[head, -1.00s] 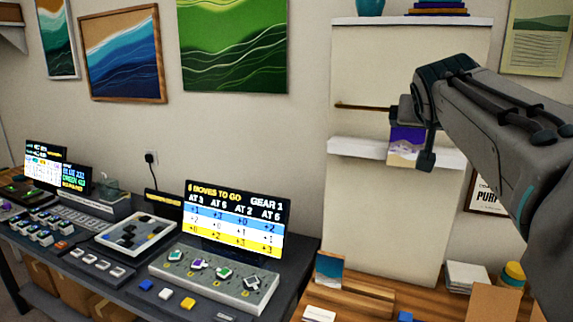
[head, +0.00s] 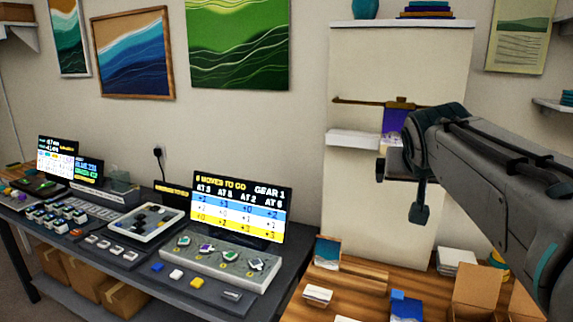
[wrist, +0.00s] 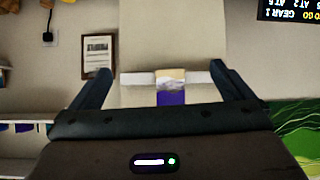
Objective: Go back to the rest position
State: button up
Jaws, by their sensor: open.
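A purple and cream picture (head: 396,121) is at the white ledge behind the gripper, below a brown rod. The picture also shows between the fingers in the wrist view (wrist: 171,86), apart from them. My arm hides part of the ledge.
The white ledge (head: 352,139) juts from the pale panel (head: 375,60). Below is a wooden table (head: 345,285) with a small picture, a blue block and cardboard. At left, a dark bench holds screens (head: 240,208) and control boxes. The air left of the arm is clear.

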jog(key=s+a+f+n+g+y, duration=0.1)
jog(key=s+a+f+g, duration=0.2)
jog(key=s+f, duration=0.7)
jog(key=s+a+f+n+g+y, duration=0.2)
jog(key=s+a+f+g, duration=0.2)
jog(key=s+f, duration=0.6)
notch_tip(320, 180, down, 5)
jog(key=shift+a+f+y, duration=0.15)
jog(key=shift+a+y, duration=0.15)
jog(key=shift+a, duration=0.65)
